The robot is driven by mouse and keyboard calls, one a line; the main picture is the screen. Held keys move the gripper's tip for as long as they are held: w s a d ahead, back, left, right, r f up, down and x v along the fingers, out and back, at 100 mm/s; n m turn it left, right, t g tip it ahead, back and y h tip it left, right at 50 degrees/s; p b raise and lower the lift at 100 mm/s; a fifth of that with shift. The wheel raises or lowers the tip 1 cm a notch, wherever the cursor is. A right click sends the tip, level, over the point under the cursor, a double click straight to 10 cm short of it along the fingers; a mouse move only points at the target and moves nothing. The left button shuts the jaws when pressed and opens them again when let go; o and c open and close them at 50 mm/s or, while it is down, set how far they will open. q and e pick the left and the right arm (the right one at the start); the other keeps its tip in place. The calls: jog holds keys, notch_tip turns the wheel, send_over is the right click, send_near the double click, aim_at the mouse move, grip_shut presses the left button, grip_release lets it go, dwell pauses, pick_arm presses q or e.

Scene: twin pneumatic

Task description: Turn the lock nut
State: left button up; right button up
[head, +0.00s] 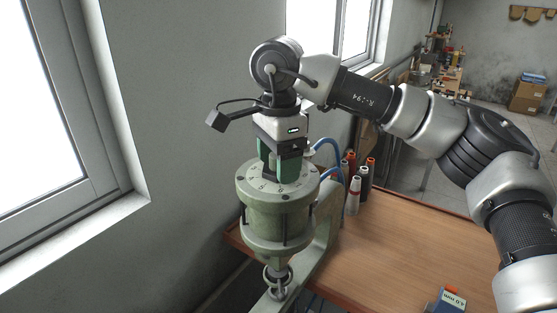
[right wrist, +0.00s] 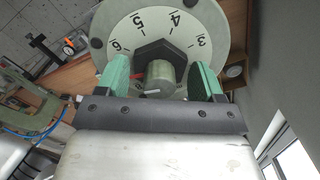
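The lock nut (right wrist: 152,50) is a dark hexagonal nut on the pale numbered dial (right wrist: 118,29) in the right wrist view. A grey round knob (right wrist: 159,75) with a white line stands at its middle. My right gripper (right wrist: 160,70) has its two green fingers on either side of the nut and knob. Gaps show between fingers and nut, so it looks open. In the head view my right gripper (head: 274,172) points down over the dial on top of the green pneumatic unit (head: 277,216). The nut is mostly hidden there. My left gripper is not in view.
The unit stands on a green bracket (head: 325,222) at the edge of the wooden table (head: 400,240). Blue hoses (head: 330,148) and several bottles (head: 353,196) are close behind it. A blue box (head: 446,300) lies at the front. The wall and window are at left.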

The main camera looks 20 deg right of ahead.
jog(key=shift+o, duration=0.9)
jog(key=shift+r, duration=0.1)
notch_tip(320, 180, up, 10)
jog(key=shift+r+b, duration=0.25)
jog(key=shift+b, duration=0.3)
